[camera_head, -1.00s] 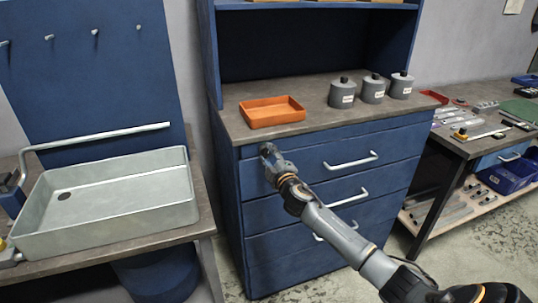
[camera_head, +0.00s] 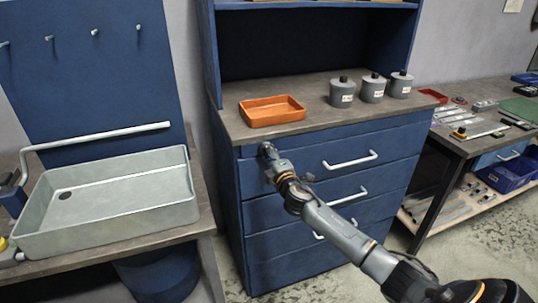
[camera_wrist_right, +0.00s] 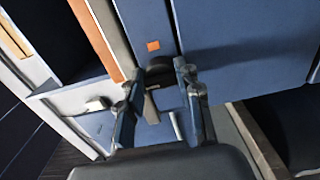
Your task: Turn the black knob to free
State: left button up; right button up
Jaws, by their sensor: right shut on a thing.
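The black knob (camera_wrist_right: 160,72) shows in the right wrist view, on the blue cabinet front between my fingertips. My right gripper (camera_wrist_right: 158,80) is shut on it, with one finger on each side. In the head view my right gripper (camera_head: 267,151) is at the upper left of the blue drawer cabinet (camera_head: 330,215), beside the top drawer, and hides the knob. The knob's exact angle is hard to tell. My left gripper is not in view.
An orange tray (camera_head: 272,122) and several grey canisters (camera_head: 342,93) stand on the cabinet top. Drawer handles (camera_head: 350,161) stick out to the right of my gripper. A grey basin (camera_head: 110,225) is at left, and a workbench (camera_head: 475,150) with parts at right.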

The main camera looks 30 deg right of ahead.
jog(key=o, duration=1.1)
jog(key=shift+o, duration=0.2)
jog(key=shift+s, duration=0.1)
jog(key=v, duration=1.1)
jog(key=shift+s, duration=0.4)
jog(key=shift+f, duration=0.1)
